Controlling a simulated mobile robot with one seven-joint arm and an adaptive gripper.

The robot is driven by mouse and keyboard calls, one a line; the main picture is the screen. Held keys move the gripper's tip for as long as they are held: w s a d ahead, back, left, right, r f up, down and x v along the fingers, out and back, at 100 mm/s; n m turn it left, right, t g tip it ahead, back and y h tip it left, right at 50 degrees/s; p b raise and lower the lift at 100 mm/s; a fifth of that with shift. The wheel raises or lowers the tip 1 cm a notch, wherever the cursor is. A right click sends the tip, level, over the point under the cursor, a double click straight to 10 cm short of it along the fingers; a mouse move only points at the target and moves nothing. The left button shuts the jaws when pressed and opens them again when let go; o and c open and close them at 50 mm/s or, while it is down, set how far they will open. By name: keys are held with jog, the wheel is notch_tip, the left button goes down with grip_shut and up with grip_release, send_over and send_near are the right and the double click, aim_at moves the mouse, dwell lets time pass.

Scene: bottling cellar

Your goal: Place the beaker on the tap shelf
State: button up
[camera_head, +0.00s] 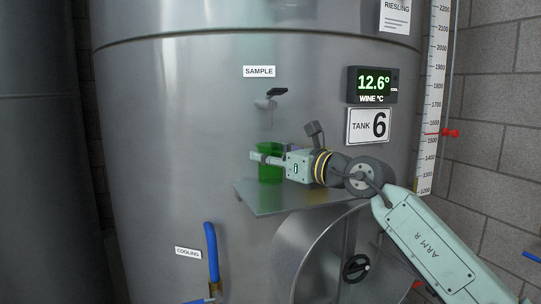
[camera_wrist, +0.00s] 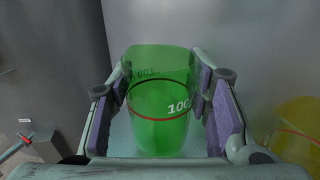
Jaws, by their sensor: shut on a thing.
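The green see-through beaker (camera_head: 271,165) is at the metal tap shelf (camera_head: 260,200), below the sample tap (camera_head: 265,103), in the head view. In the wrist view the beaker (camera_wrist: 160,115) is upright between the purple pads of my gripper (camera_wrist: 165,110), with a red line and a 100 mark on its side. My gripper (camera_head: 268,160) reaches in from the right and is shut on the beaker. I cannot tell whether the beaker's base touches the shelf, as its lower edge is close to the shelf surface.
The steel tank wall (camera_head: 180,130) stands right behind the shelf. A round hatch (camera_head: 320,255) is below the shelf. A blue hose (camera_head: 212,255) is at lower left. The shelf's left part is bare.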

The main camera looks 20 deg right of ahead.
jog(key=shift+f, duration=0.55)
jog(key=shift+f+b, duration=0.3)
jog(key=o, duration=1.2)
jog(key=shift+r, duration=0.1)
jog(key=shift+c, duration=0.2)
jog(key=shift+r+p, duration=0.2)
jog(key=shift+p, duration=0.1)
jog(key=b+v, duration=0.3)
jog(key=v, duration=0.9)
jog(key=shift+s, duration=0.1)
